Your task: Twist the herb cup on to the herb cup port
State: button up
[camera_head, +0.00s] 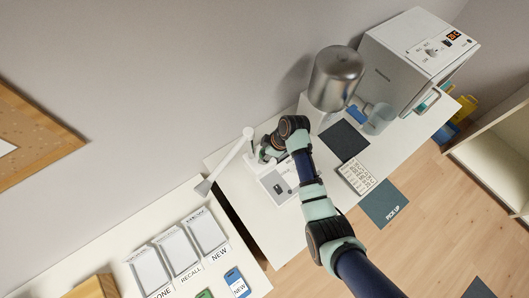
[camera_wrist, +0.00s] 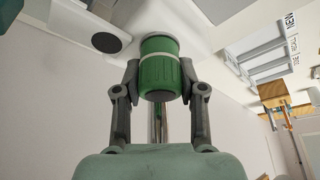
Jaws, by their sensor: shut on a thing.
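The herb cup (camera_wrist: 159,72) is a green ribbed cylinder with a pale band, seen in the wrist view. My gripper (camera_wrist: 158,88) is shut on it, one grey finger on each side. The cup's far end meets a grey ring, apparently the herb cup port (camera_wrist: 159,38), on a white housing (camera_wrist: 190,22). I cannot tell whether cup and port are fully seated or only touching. In the head view my gripper (camera_head: 264,152) is at the white unit (camera_head: 256,163) at the table's back left.
A metal pot (camera_head: 336,78) and a white oven-like box (camera_head: 410,60) stand at the right of the white table (camera_head: 285,235). A white lamp-like arm (camera_head: 228,163) rises left of my gripper. Labelled trays (camera_head: 180,250) lie on the front-left table. A dark round disc (camera_wrist: 106,42) is beside the port.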

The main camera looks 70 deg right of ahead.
jog(key=shift+c, duration=0.8)
jog(key=shift+r, duration=0.1)
jog(key=shift+m+h+p, duration=0.7)
jog(key=shift+m+p, duration=0.75)
jog(key=shift+m, duration=0.45)
jog(key=shift+m+p, duration=0.45)
jog(key=shift+m, duration=0.05)
jog(key=shift+m+h, duration=0.3)
jog(key=shift+m, duration=0.1)
jog(key=shift+m+p, duration=0.4)
jog(key=shift+p, duration=0.1)
jog(key=shift+m+h, duration=0.4)
jog(key=shift+m, duration=0.1)
jog(key=shift+p, duration=0.4)
